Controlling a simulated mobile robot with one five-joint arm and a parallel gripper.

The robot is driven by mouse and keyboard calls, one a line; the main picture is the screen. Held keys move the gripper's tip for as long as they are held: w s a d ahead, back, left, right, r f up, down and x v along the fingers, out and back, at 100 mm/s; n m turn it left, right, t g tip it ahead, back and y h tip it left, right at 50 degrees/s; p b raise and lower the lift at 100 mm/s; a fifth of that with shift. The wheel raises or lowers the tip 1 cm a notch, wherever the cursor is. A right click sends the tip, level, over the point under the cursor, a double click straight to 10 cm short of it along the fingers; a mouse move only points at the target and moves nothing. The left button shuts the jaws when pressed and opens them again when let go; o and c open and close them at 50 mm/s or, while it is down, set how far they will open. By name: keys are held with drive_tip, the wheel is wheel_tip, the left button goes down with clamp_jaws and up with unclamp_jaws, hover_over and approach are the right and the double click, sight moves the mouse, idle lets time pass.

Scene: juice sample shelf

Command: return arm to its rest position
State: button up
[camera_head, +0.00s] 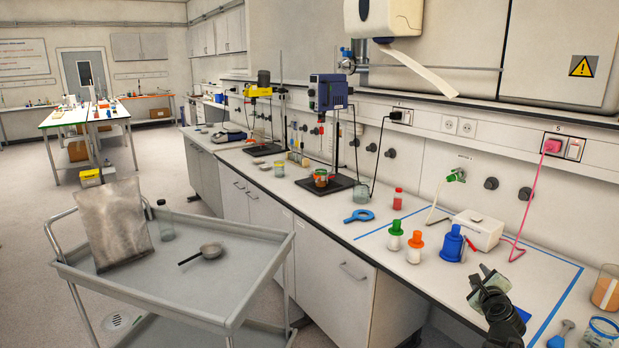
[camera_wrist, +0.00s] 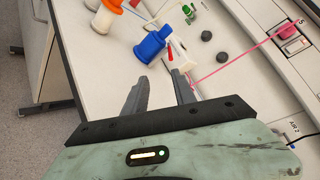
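My gripper (camera_head: 488,272) is at the lower right of the head view, above the bench near its front edge. In the wrist view my gripper (camera_wrist: 160,75) shows two grey fingers set apart with nothing between them. A blue bottle (camera_head: 452,244) stands on the bench just beyond the gripper. The blue bottle also shows in the wrist view (camera_wrist: 150,45), past the fingertips and apart from them. A white bottle with an orange cap (camera_head: 415,246) and one with a green cap (camera_head: 395,235) stand to its left.
A white box (camera_head: 478,230) with a pink cable is behind the bottles. A beaker (camera_head: 606,288) stands at the right edge. A grey cart (camera_head: 215,290) stands in front of the bench.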

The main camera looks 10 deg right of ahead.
drive_tip(key=w+a+f+n+y+p, duration=0.1)
drive_tip(key=w+a+n+y, duration=0.3)
drive_tip(key=a, duration=0.9)
drive_tip(key=w+a+f+n+y+p, duration=0.1)
drive_tip(key=w+a+n+y, duration=0.15)
drive_tip(key=w+a, duration=0.7)
drive_tip(key=s+a+f+n+g+y, duration=0.1)
drive_tip(key=s+a+f+n+g, duration=0.2)
drive_tip(key=a, duration=0.5)
drive_tip(key=s+a+f+n+g+y, duration=0.15)
drive_tip(key=a+n, duration=0.25)
drive_tip(key=a, duration=0.5)
drive_tip(key=s+a+f+n+g+p, duration=0.1)
drive_tip(key=s+a+f+n+g, duration=0.45)
drive_tip(key=s+a+n, duration=0.2)
drive_tip(key=s+d+f+n+g+h, duration=0.1)
drive_tip(key=s+d+f+n+g, duration=0.1)
drive_tip(key=s+n, duration=0.2)
drive_tip(key=s+d+f+n+g+h, duration=0.2)
drive_tip(key=s+d+n, duration=0.1)
drive_tip(key=s, duration=0.4)
drive_tip(key=shift+s+d+n, duration=0.15)
drive_tip(key=shift+s+n, duration=0.05)
drive_tip(key=shift+n, duration=0.3)
